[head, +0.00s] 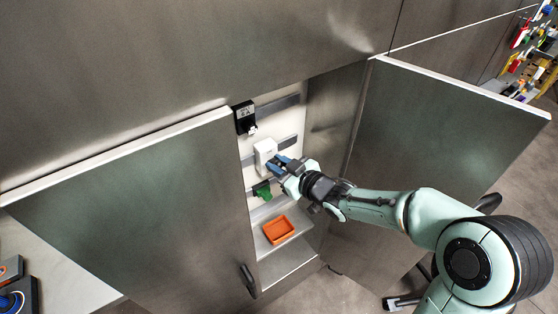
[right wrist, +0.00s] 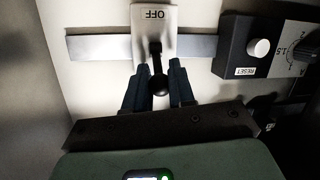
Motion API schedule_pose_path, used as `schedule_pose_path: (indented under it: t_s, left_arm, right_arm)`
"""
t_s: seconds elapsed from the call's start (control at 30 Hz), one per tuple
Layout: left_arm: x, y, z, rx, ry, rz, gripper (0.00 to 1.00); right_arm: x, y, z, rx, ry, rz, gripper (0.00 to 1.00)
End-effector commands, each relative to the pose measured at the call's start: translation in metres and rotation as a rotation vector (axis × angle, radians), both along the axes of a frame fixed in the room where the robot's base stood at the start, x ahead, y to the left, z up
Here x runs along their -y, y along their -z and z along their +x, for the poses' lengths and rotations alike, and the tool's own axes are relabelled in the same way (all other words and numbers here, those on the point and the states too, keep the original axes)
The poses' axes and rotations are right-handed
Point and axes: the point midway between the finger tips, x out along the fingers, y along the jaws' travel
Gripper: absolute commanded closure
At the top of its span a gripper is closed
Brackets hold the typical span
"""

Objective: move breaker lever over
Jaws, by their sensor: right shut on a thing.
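The white breaker (head: 264,153) is mounted on a rail inside the open cabinet, and its OFF label shows in the right wrist view (right wrist: 168,14). Its black lever (right wrist: 156,62) sticks out toward the camera, between my right gripper's dark blue fingers. My right gripper (head: 280,164), also in the right wrist view (right wrist: 158,82), is shut on the lever. In the head view the fingers hide the lever. My left gripper is not in view.
Both cabinet doors, left (head: 150,210) and right (head: 430,150), stand open beside my arm. A black unit (right wrist: 237,48) with a RESET button and dial is close to the breaker. Below the breaker are a green object (head: 263,191) and an orange tray (head: 278,229).

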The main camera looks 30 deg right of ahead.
Motion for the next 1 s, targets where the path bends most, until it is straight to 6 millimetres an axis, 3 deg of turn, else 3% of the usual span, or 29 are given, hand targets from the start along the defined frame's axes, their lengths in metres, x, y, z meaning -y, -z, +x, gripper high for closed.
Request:
schedule_pose_path:
  t_s: [0.17, 0.2, 0.27, 0.67, 1.0]
  left_arm:
    - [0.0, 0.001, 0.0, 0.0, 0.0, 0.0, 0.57]
    - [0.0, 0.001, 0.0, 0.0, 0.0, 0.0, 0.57]
    - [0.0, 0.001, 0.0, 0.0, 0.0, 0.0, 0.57]
    - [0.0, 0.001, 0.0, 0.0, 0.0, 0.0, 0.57]
    - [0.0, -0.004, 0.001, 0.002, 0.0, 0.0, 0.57]
  right_arm:
    - [0.0, 0.0, 0.0, 0.003, 0.0, 0.0, 1.0]
    - [0.0, 0.0, 0.0, 0.003, 0.0, 0.0, 0.73]
    - [0.0, 0.0, 0.0, 0.003, 0.0, 0.0, 0.54]
    - [0.002, -0.002, -0.006, 0.005, 0.002, -0.001, 0.54]
    - [0.017, -0.021, -0.07, 0.008, 0.004, -0.001, 0.54]
